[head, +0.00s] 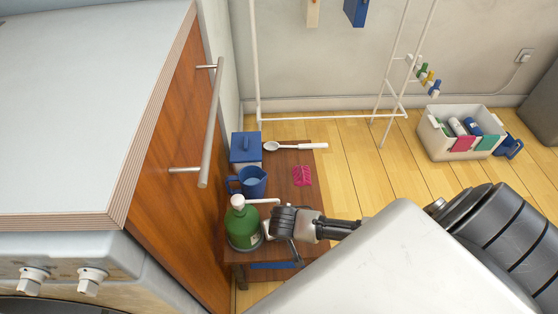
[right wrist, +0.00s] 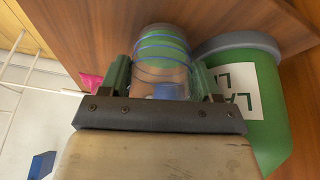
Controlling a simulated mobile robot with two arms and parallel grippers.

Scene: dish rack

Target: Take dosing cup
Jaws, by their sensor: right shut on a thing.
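The dosing cup (right wrist: 161,60) is a clear cup with blue rings and a green area at its far end. It sits between the two fingers of my right gripper (right wrist: 162,80) in the right wrist view, and the gripper is shut on it. In the head view my right gripper (head: 283,222) is at the small wooden table, just right of the green bottle (head: 242,228). There the cup is mostly hidden by the gripper. I cannot tell whether the cup still touches the table. My left gripper is not in view.
The labelled green bottle (right wrist: 244,95) stands close beside the right finger. On the small table (head: 283,175) are a blue mug (head: 253,183), a blue-lidded box (head: 245,147), a white spoon (head: 300,146) and a pink item (head: 302,175). A wooden cabinet (head: 175,150) stands at left.

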